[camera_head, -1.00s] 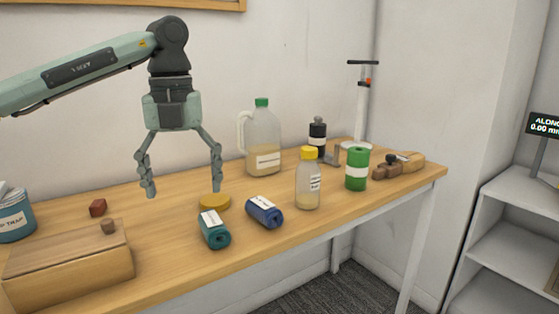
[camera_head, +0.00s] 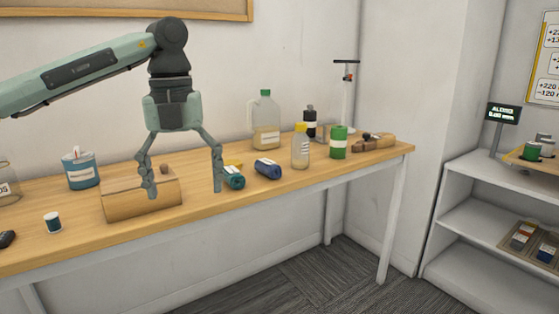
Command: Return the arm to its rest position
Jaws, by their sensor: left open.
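My left gripper (camera_head: 183,190) hangs from the arm that comes in from the left in the head view. Its two fingers point down and are spread apart, with nothing between them. In the picture the fingers overlap the wooden box (camera_head: 125,206) and end near the teal roll (camera_head: 234,182). I see no contact with either. My right gripper does not show.
The wooden table (camera_head: 60,243) holds a blue tub (camera_head: 82,170), a blue roll (camera_head: 267,168), a jug (camera_head: 265,125), a yellow-capped bottle (camera_head: 300,148) and a green can (camera_head: 338,142). White shelves (camera_head: 470,210) stand at right. Carpet (camera_head: 300,280) is clear in front.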

